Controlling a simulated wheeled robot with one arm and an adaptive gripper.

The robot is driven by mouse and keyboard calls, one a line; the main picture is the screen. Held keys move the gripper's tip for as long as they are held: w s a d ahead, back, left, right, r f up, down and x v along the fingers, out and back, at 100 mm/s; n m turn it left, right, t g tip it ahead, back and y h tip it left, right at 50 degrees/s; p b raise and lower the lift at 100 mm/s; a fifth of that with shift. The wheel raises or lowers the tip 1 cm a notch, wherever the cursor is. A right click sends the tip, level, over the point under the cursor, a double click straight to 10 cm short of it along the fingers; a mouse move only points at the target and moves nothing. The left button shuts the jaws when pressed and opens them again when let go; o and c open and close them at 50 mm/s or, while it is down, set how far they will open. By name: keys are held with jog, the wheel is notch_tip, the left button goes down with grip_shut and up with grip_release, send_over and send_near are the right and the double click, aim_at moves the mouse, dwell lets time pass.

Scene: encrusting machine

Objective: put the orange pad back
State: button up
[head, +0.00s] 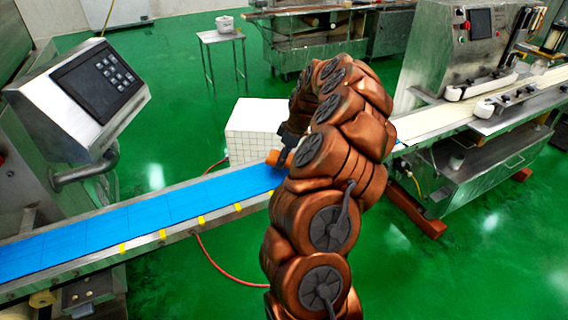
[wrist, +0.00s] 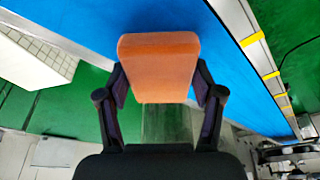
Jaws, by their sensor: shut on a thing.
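The orange pad (wrist: 158,68) is a block with rounded edges. In the wrist view my gripper (wrist: 158,88) is shut on it, one finger on each side. The pad appears over or beside the blue conveyor belt (wrist: 220,85); I cannot tell whether it touches it. In the head view a small orange part of the pad (head: 274,158) shows just left of my arm, near the right visible end of the blue belt (head: 130,222). My arm hides most of the gripper there.
A white tiled block (head: 252,130) stands behind the belt. A control panel (head: 85,90) stands at the left. A steel machine (head: 470,55) with a pale belt is at the right. A small table (head: 222,38) with a white tub is at the back. A red hose lies on the green floor.

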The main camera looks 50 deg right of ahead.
notch_tip(320, 180, down, 3)
jog(key=shift+r+p, duration=0.1)
jog(key=shift+p, duration=0.35)
jog(key=shift+f, duration=0.35)
jog(key=o, duration=1.1)
jog(key=shift+r, duration=0.1)
